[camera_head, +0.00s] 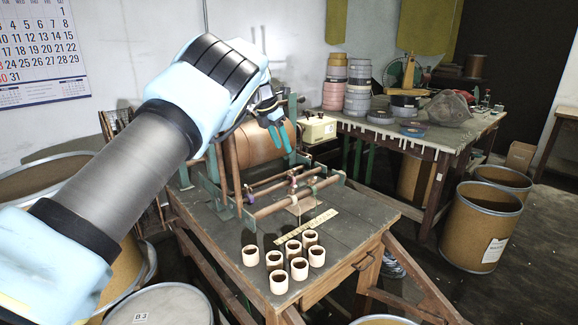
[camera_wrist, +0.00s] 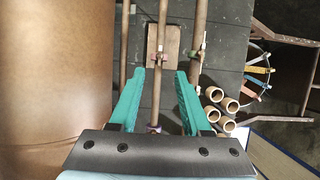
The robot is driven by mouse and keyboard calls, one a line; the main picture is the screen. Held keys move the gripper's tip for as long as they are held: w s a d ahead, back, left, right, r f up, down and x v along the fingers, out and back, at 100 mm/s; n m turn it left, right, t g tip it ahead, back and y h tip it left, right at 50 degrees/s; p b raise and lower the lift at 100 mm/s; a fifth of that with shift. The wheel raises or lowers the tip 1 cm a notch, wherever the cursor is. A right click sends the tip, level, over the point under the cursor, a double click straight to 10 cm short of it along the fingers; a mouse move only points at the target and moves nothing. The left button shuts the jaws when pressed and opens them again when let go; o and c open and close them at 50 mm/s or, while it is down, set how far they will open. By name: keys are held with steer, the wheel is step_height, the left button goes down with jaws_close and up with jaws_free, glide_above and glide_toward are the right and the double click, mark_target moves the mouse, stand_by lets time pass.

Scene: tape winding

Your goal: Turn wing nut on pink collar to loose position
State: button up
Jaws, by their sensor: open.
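My gripper (camera_head: 280,142) is open and empty, its teal fingers pointing down above the winding stand on the workbench. In the wrist view the open fingers (camera_wrist: 158,77) lie to either side of a thin rod. A small reddish-pink collar (camera_wrist: 159,57) sits on this rod, just beyond the fingertips and between their lines; I take it for the pink collar. A purplish collar (camera_wrist: 154,128) is on the same rod, nearer the palm. In the head view a pinkish collar (camera_head: 292,176) shows on the rods below my gripper. The wing nut's angle is too small to tell.
A large brown roll (camera_wrist: 50,90) fills the left of the wrist view, close to my gripper. Several cardboard rings (camera_head: 279,281) stand at the bench's front, beside a yellow ruler (camera_head: 305,227). Green end frames (camera_head: 213,195) hold the rods.

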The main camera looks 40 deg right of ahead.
mark_target(291, 173)
steer(key=b+x, duration=0.1)
steer(key=x, duration=0.9)
steer(key=shift+b, duration=0.35)
steer(key=shift+c, duration=0.2)
jaws_close()
